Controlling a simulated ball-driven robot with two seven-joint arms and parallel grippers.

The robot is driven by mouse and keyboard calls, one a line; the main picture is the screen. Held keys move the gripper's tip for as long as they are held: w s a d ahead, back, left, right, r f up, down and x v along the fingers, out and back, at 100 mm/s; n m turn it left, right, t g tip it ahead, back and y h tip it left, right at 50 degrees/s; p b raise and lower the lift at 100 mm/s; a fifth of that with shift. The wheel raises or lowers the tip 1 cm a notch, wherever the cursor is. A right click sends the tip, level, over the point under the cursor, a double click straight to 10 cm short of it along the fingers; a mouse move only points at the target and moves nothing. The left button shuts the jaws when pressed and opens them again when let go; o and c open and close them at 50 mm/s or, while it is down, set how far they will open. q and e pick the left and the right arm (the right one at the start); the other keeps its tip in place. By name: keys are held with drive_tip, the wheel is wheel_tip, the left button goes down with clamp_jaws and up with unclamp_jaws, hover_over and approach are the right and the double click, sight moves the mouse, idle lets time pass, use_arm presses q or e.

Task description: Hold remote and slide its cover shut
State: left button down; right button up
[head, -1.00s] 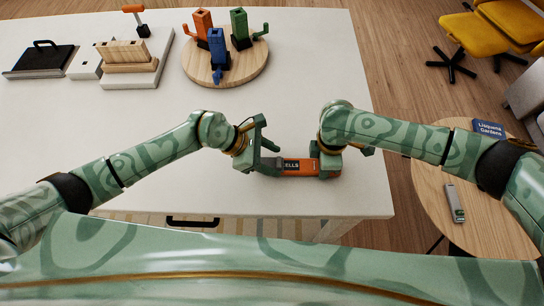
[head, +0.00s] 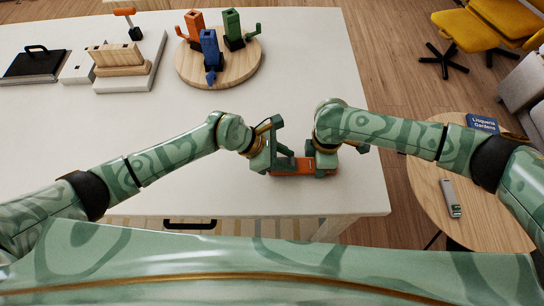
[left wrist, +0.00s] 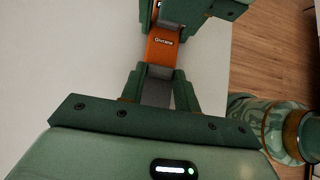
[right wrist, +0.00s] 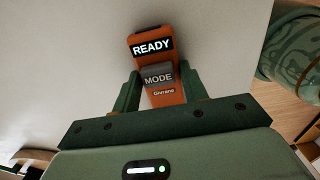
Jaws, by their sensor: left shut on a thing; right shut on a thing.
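The orange remote (head: 290,171) is held level between my two grippers, over the near right part of the white table. My left gripper (head: 283,160) is shut on the remote's grey cover (left wrist: 157,88), which shows between its fingers in the left wrist view. My right gripper (head: 322,160) is shut around the remote's body, which shows in the right wrist view (right wrist: 163,98) with READY, MODE and a small brand label. The two grippers are close together. The fingers hide much of the remote, so I cannot tell whether the cover is fully shut.
The white table (head: 120,150) is clear on the near left. A round wooden board (head: 190,75) with orange, blue and green pieces stands at the back. A round side table (head: 425,205) at right holds a grey device (head: 450,198) and a blue book (head: 482,124).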

use_arm(q)
drive_tip(key=shift+d, duration=0.2)
use_arm(e)
drive_tip(key=shift+a, duration=0.1)
use_arm(q)
drive_tip(key=c, duration=1)
unclamp_jaws()
drive_tip(key=v, duration=1.2)
use_arm(e)
drive_tip(key=o, duration=1.1)
drive_tip(key=shift+o, duration=0.2)
